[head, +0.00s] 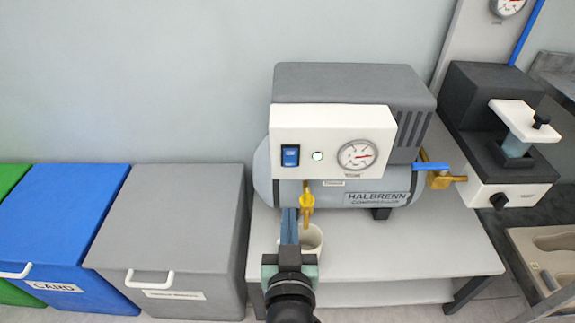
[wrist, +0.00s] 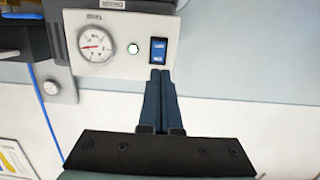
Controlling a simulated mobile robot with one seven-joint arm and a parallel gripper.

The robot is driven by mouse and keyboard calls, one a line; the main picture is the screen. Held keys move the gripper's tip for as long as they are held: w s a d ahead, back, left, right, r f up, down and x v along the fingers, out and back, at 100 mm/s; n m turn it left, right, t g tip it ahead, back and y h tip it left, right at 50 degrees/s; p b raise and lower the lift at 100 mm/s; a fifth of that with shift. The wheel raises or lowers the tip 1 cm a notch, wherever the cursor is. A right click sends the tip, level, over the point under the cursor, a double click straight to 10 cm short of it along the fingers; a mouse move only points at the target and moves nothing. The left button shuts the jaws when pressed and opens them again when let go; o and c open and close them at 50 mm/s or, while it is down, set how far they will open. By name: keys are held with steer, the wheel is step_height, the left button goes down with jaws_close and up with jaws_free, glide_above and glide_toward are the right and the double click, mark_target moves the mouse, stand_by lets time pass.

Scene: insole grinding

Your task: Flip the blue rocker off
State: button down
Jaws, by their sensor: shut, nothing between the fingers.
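The blue rocker (head: 290,155) sits at the left of the white control panel (head: 332,112) on the grey compressor. In the wrist view the panel appears turned over, with the rocker (wrist: 158,50) just beyond my fingertips. Which way the rocker is tipped is hard to tell. My gripper (head: 289,211) is shut and empty, with its fingers together below the rocker in the head view. In the wrist view the fingertips (wrist: 160,73) lie close to the rocker's edge; contact cannot be told. A small round lamp (wrist: 133,48) beside the rocker glows pale green.
A pressure gauge (head: 356,155) is right of the lamp. A brass valve (head: 307,197) hangs under the panel above a white cup (head: 311,240), close beside my gripper. A grey bin (head: 172,230) and blue bin (head: 65,225) stand left.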

mark_target(289, 164)
steer(key=shift+w, duration=0.1)
steer(key=w+b, duration=0.1)
steer(key=w, duration=0.3)
steer(key=w+f, duration=0.1)
steer(key=w, duration=0.4)
steer(key=w+f+b, duration=0.1)
steer(key=w, duration=0.3)
steer(key=shift+w+b, duration=0.3)
steer(key=shift+w, duration=0.1)
steer(key=shift+w+f+b, duration=0.1)
steer(key=shift+f+b, duration=0.2)
steer(key=shift+b, duration=0.5)
steer(key=shift+r, duration=0.3)
